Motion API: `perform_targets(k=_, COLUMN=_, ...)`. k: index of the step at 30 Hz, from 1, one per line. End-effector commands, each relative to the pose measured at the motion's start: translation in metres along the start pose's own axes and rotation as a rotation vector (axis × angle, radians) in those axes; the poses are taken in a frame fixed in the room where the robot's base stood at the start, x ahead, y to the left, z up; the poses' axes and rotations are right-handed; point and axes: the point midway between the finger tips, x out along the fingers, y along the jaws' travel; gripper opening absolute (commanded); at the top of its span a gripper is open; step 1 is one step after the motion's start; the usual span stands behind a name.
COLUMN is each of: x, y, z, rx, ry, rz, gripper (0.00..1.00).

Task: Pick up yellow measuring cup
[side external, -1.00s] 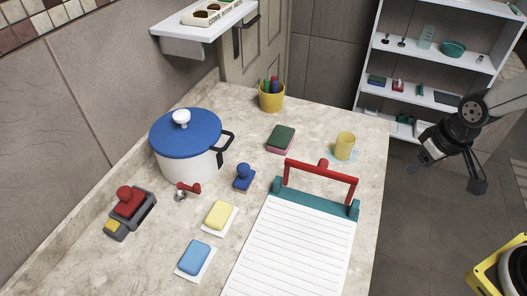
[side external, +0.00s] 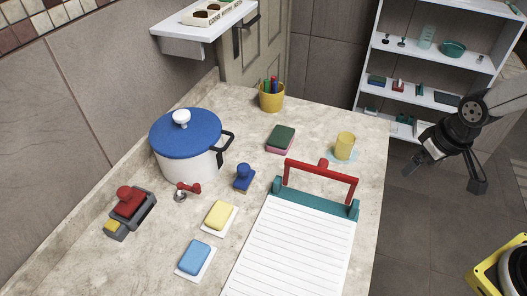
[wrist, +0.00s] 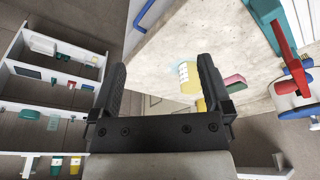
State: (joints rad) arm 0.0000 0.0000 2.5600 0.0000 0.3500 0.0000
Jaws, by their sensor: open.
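The yellow measuring cup (side external: 345,145) stands upright on a pale blue mat (side external: 339,158) near the right edge of the counter. It also shows in the wrist view (wrist: 188,76), between the fingers and nearer the right one. My gripper (side external: 449,176) is open and empty, off the counter to the right and well apart from the cup. Both its fingers frame the wrist view (wrist: 162,63).
A clipboard (side external: 290,249) with a red handle lies in front of the cup. A green and pink sponge (side external: 281,139) and a yellow pen holder (side external: 271,98) stand to its left. A blue-lidded pot (side external: 187,147) is farther left. Shelves (side external: 373,62) stand behind.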

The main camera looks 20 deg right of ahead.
Motion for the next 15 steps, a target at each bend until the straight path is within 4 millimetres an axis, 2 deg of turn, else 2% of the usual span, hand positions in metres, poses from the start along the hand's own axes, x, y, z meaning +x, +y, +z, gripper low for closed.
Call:
perform_targets(k=8, x=0.0, y=-0.001, z=-0.004, rx=-0.045, ry=-0.004, rz=-0.001, gripper=1.0)
perform_targets(k=15, x=0.003, y=-0.004, z=-0.023, rx=-0.265, ry=-0.025, rz=-0.006, gripper=1.0)
